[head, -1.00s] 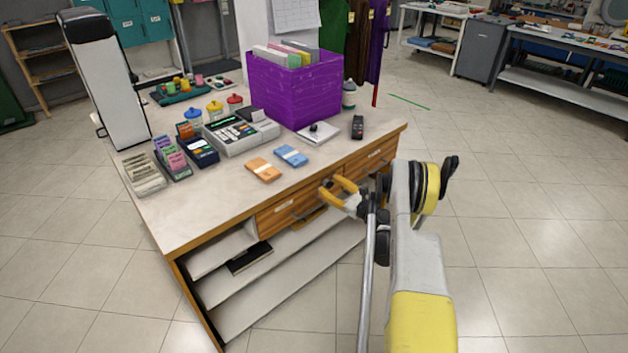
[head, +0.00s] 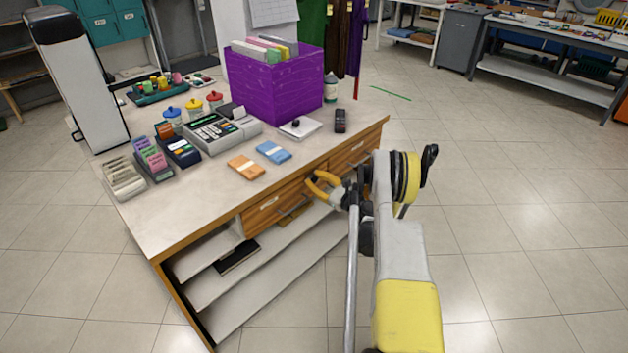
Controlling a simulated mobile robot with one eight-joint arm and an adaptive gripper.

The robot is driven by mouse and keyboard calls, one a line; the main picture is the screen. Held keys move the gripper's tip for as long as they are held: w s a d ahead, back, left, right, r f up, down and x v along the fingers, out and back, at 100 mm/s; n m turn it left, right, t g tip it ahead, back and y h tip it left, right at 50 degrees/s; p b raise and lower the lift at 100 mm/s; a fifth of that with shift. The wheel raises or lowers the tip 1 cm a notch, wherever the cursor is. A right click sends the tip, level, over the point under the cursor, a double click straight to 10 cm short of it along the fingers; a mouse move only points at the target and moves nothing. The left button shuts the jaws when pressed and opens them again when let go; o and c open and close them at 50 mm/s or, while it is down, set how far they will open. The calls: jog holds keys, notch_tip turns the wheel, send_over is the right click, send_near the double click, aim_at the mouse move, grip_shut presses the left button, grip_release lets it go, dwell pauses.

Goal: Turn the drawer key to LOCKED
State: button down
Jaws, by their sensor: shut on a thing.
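A wooden counter (head: 140,220) holds two drawers side by side under its top. The left drawer (head: 270,204) has a pale label and a bar handle, and it looks closed. The right drawer (head: 352,152) is partly behind my arm. My gripper (head: 309,186), with yellow fingers, is at the drawer fronts, around the join between the two drawers. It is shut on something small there. The key and its lock are too small or hidden behind the fingers, so I cannot tell which way the key points.
On the countertop stand a purple file box (head: 280,88), a cash register (head: 220,130), orange (head: 245,167) and blue (head: 273,152) packets, and a dark handset (head: 340,120). Open shelves (head: 260,290) lie below the left drawer. The tiled floor to the right is clear.

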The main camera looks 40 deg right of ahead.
jog(key=n, duration=0.7)
jog(key=shift+a+f, duration=0.1)
jog(key=n, duration=0.3)
jog(key=shift+n, duration=2.2)
jog(key=c, duration=1.1)
grip_release()
jog(key=shift+c, duration=0.2)
